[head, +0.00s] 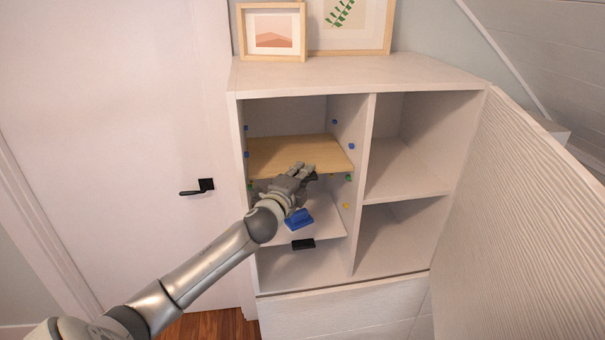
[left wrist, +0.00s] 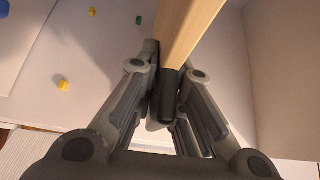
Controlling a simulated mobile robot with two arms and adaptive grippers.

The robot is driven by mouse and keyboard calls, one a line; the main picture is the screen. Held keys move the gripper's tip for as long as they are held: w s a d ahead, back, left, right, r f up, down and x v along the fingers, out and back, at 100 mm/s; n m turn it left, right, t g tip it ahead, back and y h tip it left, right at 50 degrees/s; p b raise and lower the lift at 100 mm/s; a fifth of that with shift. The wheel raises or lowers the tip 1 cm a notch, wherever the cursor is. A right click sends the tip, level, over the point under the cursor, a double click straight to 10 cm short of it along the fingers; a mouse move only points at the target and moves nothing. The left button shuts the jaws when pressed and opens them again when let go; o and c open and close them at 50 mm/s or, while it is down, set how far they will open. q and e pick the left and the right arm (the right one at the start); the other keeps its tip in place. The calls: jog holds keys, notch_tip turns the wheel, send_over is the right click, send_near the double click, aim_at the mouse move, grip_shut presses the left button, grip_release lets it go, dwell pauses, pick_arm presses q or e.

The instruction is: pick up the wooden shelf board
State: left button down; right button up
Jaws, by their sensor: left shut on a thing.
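The wooden shelf board (head: 295,152) lies flat across the upper left compartment of the white cabinet. My left gripper (head: 303,176) is at its front edge, a little right of the middle. In the left wrist view, the wooden board (left wrist: 190,30) runs edge-on between the fingers, and my left gripper (left wrist: 168,92) is shut on it. The far end of the board is out of that view. My right gripper is not in view.
A white shelf (head: 325,222) below carries a blue object (head: 299,219); a black object (head: 303,244) shows lower. Coloured pegs, such as a yellow one (head: 346,205), dot the walls. An open door (head: 525,200) stands right. Framed pictures (head: 272,32) stand on top.

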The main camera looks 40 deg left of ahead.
pick_arm(q)
jog(key=s+d, duration=2.2)
jog(key=d, duration=0.1)
jog(key=shift+r, duration=0.15)
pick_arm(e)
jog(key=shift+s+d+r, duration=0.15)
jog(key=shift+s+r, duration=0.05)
pick_arm(q)
jog(key=shift+s, duration=0.1)
jog(key=c, duration=2.1)
grip_release()
grip_shut()
